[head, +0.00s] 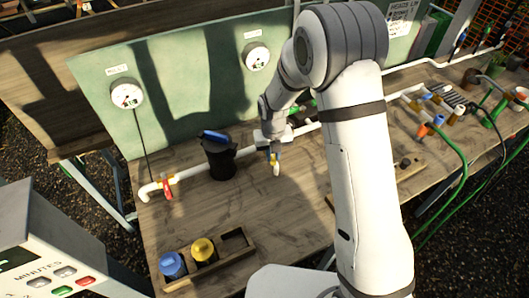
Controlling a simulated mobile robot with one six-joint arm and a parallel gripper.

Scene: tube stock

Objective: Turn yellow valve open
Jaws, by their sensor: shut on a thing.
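A white pipe (192,172) runs along the back of the wooden bench. My gripper (273,151) is at this pipe, in the middle of the view, with the fingers pointing down. It is shut on the yellow valve (276,167). The valve's body and part of the pipe are hidden behind my gripper and wrist.
A black canister (218,158) with a blue top stands left of my gripper. A red valve handle (167,189) is on the pipe's left end. A wooden tray (237,246) holds blue and yellow caps in front. Gauges (127,95) hang on the green board. Hoses and fittings lie at right.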

